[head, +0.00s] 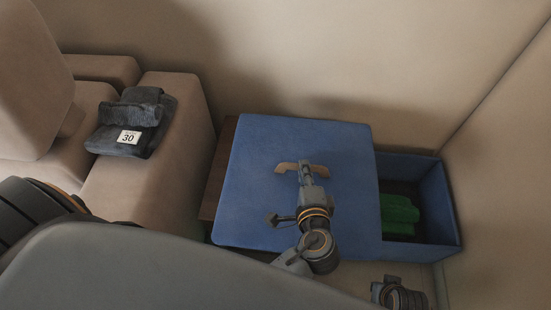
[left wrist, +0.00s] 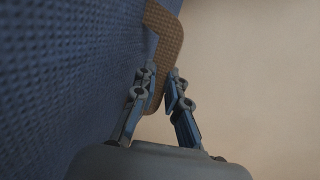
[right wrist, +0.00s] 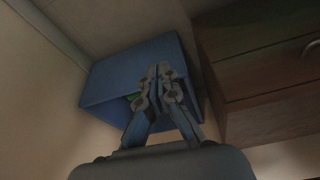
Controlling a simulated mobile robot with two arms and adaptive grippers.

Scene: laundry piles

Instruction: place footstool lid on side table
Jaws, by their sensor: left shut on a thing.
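The footstool lid (head: 270,150) is a flat blue panel with a tan handle (head: 288,168) on top. My left gripper (head: 304,168) is shut on the handle, which also shows between its fingers in the left wrist view (left wrist: 165,35). The lid covers most of the dark brown side table (head: 217,180), which shows along the lid's left edge and, with drawers, in the right wrist view (right wrist: 265,75). Whether lid and table touch is hidden. The lid's right edge overlaps the blue footstool (head: 450,205). My right gripper (right wrist: 159,72) is shut and empty near the footstool.
The open footstool holds a green folded cloth (head: 400,213). A beige sofa (head: 165,150) stands left of the table, with a dark folded garment (head: 135,115) tagged 30 on it. Walls close in behind and at the right.

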